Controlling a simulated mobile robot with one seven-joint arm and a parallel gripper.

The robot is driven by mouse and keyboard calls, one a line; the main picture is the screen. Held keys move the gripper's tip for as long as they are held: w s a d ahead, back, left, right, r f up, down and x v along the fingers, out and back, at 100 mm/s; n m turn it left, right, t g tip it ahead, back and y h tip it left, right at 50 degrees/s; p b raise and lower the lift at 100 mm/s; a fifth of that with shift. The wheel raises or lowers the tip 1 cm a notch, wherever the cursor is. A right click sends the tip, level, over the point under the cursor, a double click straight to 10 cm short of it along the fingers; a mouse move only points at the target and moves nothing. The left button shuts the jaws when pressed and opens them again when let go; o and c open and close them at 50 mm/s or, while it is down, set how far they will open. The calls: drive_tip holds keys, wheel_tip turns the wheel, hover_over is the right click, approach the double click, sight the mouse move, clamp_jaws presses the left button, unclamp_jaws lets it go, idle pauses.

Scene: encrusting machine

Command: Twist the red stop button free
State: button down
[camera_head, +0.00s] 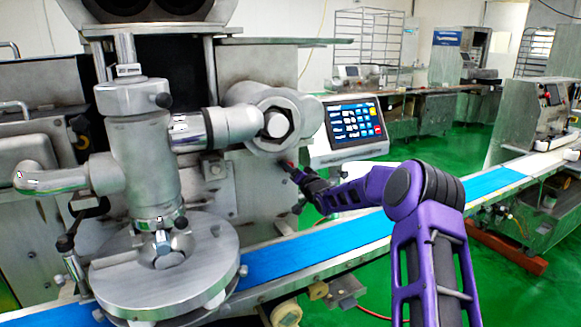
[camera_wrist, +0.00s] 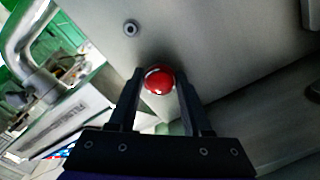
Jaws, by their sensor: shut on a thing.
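The red stop button (camera_wrist: 159,79) is a round, glossy knob on the grey metal panel (camera_wrist: 215,50) of the machine in the wrist view. My gripper (camera_wrist: 160,84) has one dark finger on each side of the button and is shut on it. In the head view, my gripper (camera_head: 291,166) reaches the machine's front panel below the large round pipe fitting. The button is mostly hidden there by the gripper, with only a small reddish spot at the fingertips.
A touch screen (camera_head: 355,124) stands right of the pipe fitting, above my forearm. A blue conveyor belt (camera_head: 310,246) runs below my arm. A round metal head (camera_head: 165,268) stands at the left. A small round fitting (camera_wrist: 131,28) sits on the panel near the button.

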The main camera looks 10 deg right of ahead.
drive_tip(key=shift+a+r+m, duration=0.1)
drive_tip(key=shift+r+m, duration=0.1)
drive_tip(key=shift+m, duration=1)
drive_tip(key=shift+c, duration=1.7)
unclamp_jaws()
drive_tip(key=shift+w+a+f, duration=0.1)
drive_tip(key=p+v, duration=0.1)
drive_tip(key=v, duration=1.6)
drive_tip(key=shift+s, duration=0.2)
